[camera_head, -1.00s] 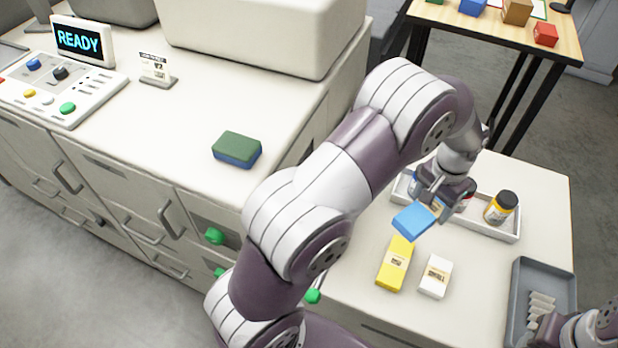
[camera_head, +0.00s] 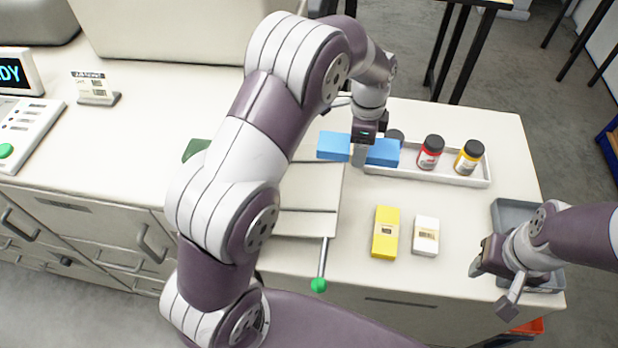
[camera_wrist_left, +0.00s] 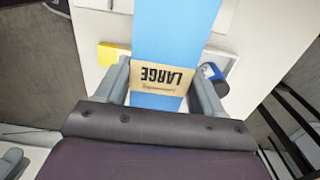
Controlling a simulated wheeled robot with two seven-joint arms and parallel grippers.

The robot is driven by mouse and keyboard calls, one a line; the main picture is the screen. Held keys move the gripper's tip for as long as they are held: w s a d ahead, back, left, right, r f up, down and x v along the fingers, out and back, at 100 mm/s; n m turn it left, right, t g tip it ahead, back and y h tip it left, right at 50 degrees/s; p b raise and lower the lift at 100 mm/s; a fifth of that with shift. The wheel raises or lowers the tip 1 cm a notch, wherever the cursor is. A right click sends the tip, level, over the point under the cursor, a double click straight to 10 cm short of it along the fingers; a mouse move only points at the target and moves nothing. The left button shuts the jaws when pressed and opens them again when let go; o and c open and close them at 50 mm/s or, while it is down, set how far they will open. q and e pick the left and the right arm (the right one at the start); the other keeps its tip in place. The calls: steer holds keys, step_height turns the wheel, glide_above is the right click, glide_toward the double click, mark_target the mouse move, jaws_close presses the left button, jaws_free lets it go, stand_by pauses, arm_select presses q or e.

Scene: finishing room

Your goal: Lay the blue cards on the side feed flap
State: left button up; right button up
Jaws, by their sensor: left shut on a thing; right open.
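My left gripper (camera_head: 361,152) is shut on the blue cards (camera_head: 334,146), a flat blue pack with a tan band. In the left wrist view the blue cards (camera_wrist_left: 176,40) lie between both fingers, and the band reads LARGE. In the head view the pack is held crosswise near the far right corner of a pale flat plate, which looks like the side feed flap (camera_head: 308,188). My left arm hides the flap's left part; I cannot tell the height of the pack above it. My right gripper (camera_head: 494,284) is open and empty, beside the grey tray at lower right.
A yellow pack (camera_head: 385,233) and a white pack (camera_head: 426,236) lie right of the flap. A white tray (camera_head: 475,182) with several bottles stands behind them. A green-knobbed lever (camera_head: 318,285) juts from the flap's front. The grey tray (camera_head: 512,212) is at right.

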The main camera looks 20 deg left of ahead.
arm_select(q)
steer(key=s+a+f+p, duration=0.1)
steer(key=a+f, duration=0.2)
steer(key=s+a+f+p, duration=0.1)
steer(key=s+a+f, duration=0.1)
steer(key=a+f, duration=0.1)
steer(key=s+a+f+p, duration=0.1)
steer(key=a+f, duration=0.2)
steer(key=a, duration=0.1)
steer(key=shift+s+f+p, duration=0.15)
steer(key=shift+f+p, duration=0.15)
steer(key=shift+p, duration=0.1)
steer(key=shift+f, duration=0.4)
steer(key=shift+f, duration=0.15)
steer(key=shift+f+b, duration=0.3)
steer(key=shift+b, duration=0.1)
steer(key=o, duration=1.2)
steer(key=shift+o, duration=0.2)
